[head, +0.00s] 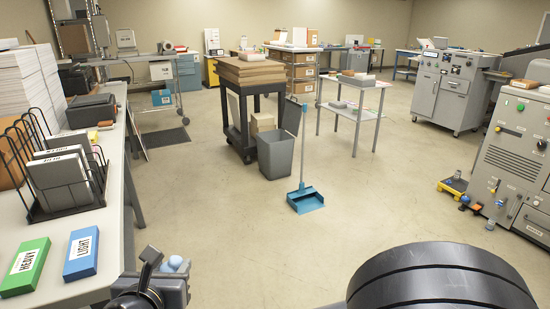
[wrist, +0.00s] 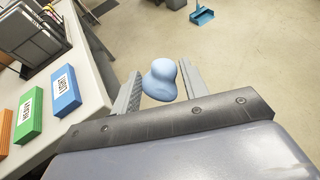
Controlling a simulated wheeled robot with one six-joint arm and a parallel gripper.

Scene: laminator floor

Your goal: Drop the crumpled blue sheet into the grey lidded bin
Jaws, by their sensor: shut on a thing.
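The crumpled blue sheet (wrist: 160,80) is a rounded pale blue lump between the two fingers of my gripper (wrist: 159,72) in the wrist view. My gripper is shut on it and holds it above the floor, beside the table edge. In the head view the blue sheet (head: 175,262) shows only in part, at the bottom left, behind my gripper. The grey bin (head: 276,158) stands on the floor in the middle of the head view, well ahead of my gripper. Its top looks open, with a dark panel, perhaps its lid, raised behind it.
A blue dustpan (head: 305,199) with an upright handle stands right of the bin. A black cart (head: 237,127) with boxes is behind it. A long table (head: 120,190) with blue (head: 82,253) and green (head: 27,264) blocks runs along the left. The floor between is clear.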

